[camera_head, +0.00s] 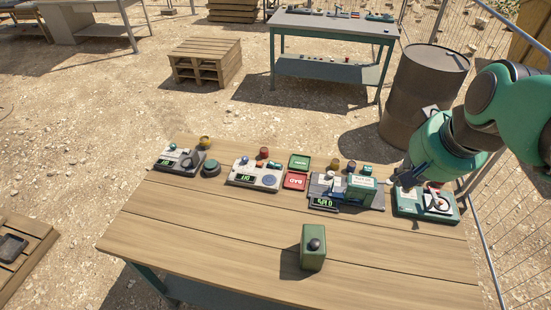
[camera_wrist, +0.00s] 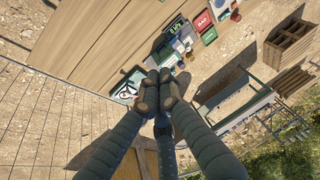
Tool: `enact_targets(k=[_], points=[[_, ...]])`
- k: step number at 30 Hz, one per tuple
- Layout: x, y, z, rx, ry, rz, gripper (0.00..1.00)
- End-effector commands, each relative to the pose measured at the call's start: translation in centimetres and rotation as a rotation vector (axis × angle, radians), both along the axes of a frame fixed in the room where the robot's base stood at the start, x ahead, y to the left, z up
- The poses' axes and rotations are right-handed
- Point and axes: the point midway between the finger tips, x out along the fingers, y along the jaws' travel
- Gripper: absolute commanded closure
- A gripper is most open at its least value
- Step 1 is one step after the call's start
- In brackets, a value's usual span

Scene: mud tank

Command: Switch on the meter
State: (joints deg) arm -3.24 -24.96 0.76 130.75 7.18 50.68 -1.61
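A green instrument (camera_head: 408,207) with a pale face and a red part lies at the right end of the wooden table; it also shows in the wrist view (camera_wrist: 122,93), left of my fingers. No lit display shows on it. Several other devices have lit green displays: a grey one (camera_head: 168,165) at left, a grey one (camera_head: 241,180) in the middle, and a dark one (camera_head: 322,204) bearing a green box. I cannot tell which is the meter. My gripper (camera_wrist: 159,89) has its fingertips together, empty, close to the green instrument; in the head view the arm partly hides it.
A green block with a dark knob (camera_head: 312,258) stands at the table's front. Green and red trays (camera_head: 295,181) lie between devices, with small jars behind. The front of the wooden table (camera_head: 210,235) is mostly clear. A barrel (camera_head: 420,95) and wire fence stand behind and right.

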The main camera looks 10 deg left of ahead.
Motion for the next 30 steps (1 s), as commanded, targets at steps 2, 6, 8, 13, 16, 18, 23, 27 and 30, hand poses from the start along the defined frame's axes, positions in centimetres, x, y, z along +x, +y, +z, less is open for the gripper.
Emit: enact_targets(k=[2, 6, 8, 13, 16, 18, 23, 27, 30], points=[[1.9, 0.9, 0.2, 0.014, 0.017, 0.007, 1.0], [5.1, 2.4, 0.3, 0.039, 0.041, 0.018, 1.0], [6.5, 3.1, 0.2, 0.049, 0.052, 0.022, 1.0], [10.4, 5.1, -0.2, 0.078, 0.082, 0.032, 1.0], [12.6, 6.3, -0.7, 0.096, 0.099, 0.038, 1.0], [14.2, 7.2, -1.1, 0.107, 0.112, 0.042, 1.0], [17.7, 9.3, -2.3, 0.133, 0.14, 0.05, 1.0], [20.6, 11.2, -3.8, 0.155, 0.165, 0.056, 1.0], [22.7, 12.6, -5.0, 0.17, 0.183, 0.059, 1.0]])
